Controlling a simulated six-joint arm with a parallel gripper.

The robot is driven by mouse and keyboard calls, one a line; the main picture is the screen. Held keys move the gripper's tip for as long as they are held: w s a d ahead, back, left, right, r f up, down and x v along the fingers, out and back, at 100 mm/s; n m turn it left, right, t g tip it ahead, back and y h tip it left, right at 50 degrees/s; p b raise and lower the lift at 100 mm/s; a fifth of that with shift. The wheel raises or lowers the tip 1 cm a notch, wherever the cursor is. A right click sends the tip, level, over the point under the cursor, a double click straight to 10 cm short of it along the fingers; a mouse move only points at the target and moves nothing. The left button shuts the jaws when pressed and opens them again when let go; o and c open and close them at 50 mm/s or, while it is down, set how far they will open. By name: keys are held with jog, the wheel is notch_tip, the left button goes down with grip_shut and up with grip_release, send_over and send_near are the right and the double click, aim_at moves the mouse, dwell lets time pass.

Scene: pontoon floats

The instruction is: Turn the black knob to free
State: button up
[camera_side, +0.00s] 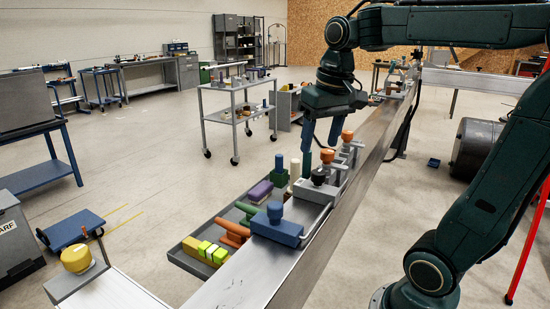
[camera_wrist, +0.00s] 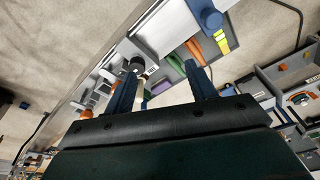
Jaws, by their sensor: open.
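The black knob (camera_side: 319,174) stands on a pale grey housing on the metal beam, between an orange knob (camera_side: 327,156) behind it and a blue knob (camera_side: 275,209) in front. It also shows in the wrist view (camera_wrist: 137,64), close by the tip of the left finger. A small label lies beside it there, too small to read. My gripper (camera_side: 321,146) is open, pointing down above the row of knobs. In the wrist view its two blue fingers (camera_wrist: 162,70) are spread with no object held. I cannot tell whether a finger touches the knob.
A grey tray (camera_side: 184,262) beside the beam holds purple, orange, green and yellow pieces. Another orange knob (camera_side: 347,135) stands farther along the beam.

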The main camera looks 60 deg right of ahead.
aim_at(319, 172)
jog(key=w+d+r+m+g, duration=0.1)
jog(key=w+d+m+g, duration=0.1)
jog(key=d, duration=0.6)
jog(key=shift+w+d+m+y, duration=0.2)
jog(key=shift+w+m+y, duration=0.2)
jog(key=shift+w+m, duration=0.25)
jog(key=shift+s, duration=0.1)
notch_tip(319, 172, down, 14)
jog(key=shift+r, duration=0.15)
jog(key=c, duration=1)
